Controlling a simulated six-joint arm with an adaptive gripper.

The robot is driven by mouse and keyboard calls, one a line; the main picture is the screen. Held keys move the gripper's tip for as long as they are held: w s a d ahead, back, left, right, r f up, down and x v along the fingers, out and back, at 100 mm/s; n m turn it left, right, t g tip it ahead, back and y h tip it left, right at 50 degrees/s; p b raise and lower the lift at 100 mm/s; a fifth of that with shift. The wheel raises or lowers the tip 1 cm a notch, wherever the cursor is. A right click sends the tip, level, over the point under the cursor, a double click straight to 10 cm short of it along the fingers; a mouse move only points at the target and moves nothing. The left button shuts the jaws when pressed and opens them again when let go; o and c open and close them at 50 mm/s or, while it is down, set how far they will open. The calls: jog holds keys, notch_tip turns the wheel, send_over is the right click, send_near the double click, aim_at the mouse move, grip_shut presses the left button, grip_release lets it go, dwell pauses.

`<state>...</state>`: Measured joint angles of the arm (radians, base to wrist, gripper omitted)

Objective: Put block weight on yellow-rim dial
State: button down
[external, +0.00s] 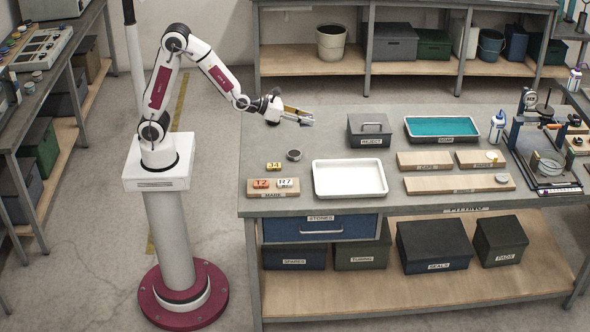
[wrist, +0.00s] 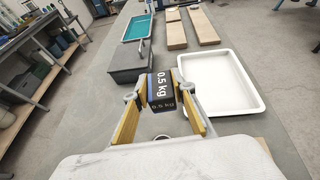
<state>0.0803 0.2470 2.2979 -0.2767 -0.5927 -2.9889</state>
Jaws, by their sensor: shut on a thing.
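My gripper (external: 299,116) is raised above the left back part of the bench. In the wrist view its yellow-padded fingers (wrist: 160,112) are shut on the block weight (wrist: 160,90), a dark block with a blue band marked 0.5 kg. The block is held clear of the bench.
An empty white tray (external: 350,194) lies mid-bench. Behind it are a lidded grey REJECT box (external: 369,133) and a teal-filled tray (external: 441,127). Wooden boards (external: 459,184) and a white bottle (external: 497,127) stand toward the apparatus.

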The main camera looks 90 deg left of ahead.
jog(key=d+f+m+h, duration=0.1)
jog(key=d+f, duration=0.2)
jog(key=d, duration=0.3)
jog(key=w+a+n+g+y, duration=0.25)
jog(key=a+n+y, duration=0.65)
jog(key=a, duration=1.5)
jog(key=s+a+n+g+y, duration=0.4)
jog(key=s+a+n+g, duration=0.4)
jog(key=s, duration=0.6)
jog(key=a+g, duration=0.2)
jog(key=g, duration=0.1)
jog(key=shift+s+a+f+n, duration=0.35)
jog(key=shift+s+n, duration=0.05)
jog(key=shift+f, duration=3.1)
jog(key=shift+f, duration=0.1)
